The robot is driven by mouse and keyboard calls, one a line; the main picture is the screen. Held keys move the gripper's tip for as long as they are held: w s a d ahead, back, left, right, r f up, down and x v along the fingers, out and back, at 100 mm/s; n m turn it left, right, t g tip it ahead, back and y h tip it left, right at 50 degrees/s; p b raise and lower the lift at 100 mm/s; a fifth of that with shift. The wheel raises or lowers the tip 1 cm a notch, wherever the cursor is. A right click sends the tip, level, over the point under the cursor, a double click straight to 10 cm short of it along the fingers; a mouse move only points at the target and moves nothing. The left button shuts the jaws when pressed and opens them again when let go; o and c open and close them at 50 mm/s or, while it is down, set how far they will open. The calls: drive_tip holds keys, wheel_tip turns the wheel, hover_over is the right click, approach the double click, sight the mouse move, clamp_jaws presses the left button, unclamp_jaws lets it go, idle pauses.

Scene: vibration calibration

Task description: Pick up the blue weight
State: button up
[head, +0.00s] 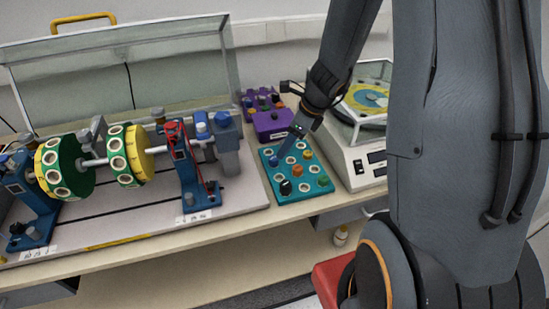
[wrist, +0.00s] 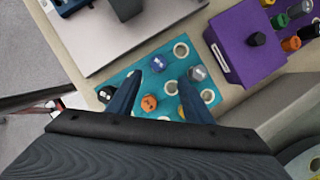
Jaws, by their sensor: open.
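The blue weight (head: 274,161) sits in the left part of the teal tray (head: 303,192) in the head view. In the wrist view the blue weight (wrist: 158,64) shows just beyond and between the fingertips, closer to the left finger. My gripper (wrist: 160,80) is open above the tray, with nothing between its two dark blue fingers.
Other weights share the tray: black (head: 286,187), orange (head: 297,170), green (head: 323,180) and grey (wrist: 197,72). A purple block (head: 272,124) stands behind. A white balance (head: 352,165) is to the right, and a rotor rig (head: 125,155) to the left.

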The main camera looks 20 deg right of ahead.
sight(273, 162)
drive_tip(key=shift+a+x, duration=0.15)
drive_tip(key=shift+x, duration=1.6)
drive_tip(key=shift+a+x, duration=0.15)
drive_tip(key=shift+x, duration=1.65)
drive_tip(key=shift+r, duration=0.1)
drive_tip(key=c, duration=1.1)
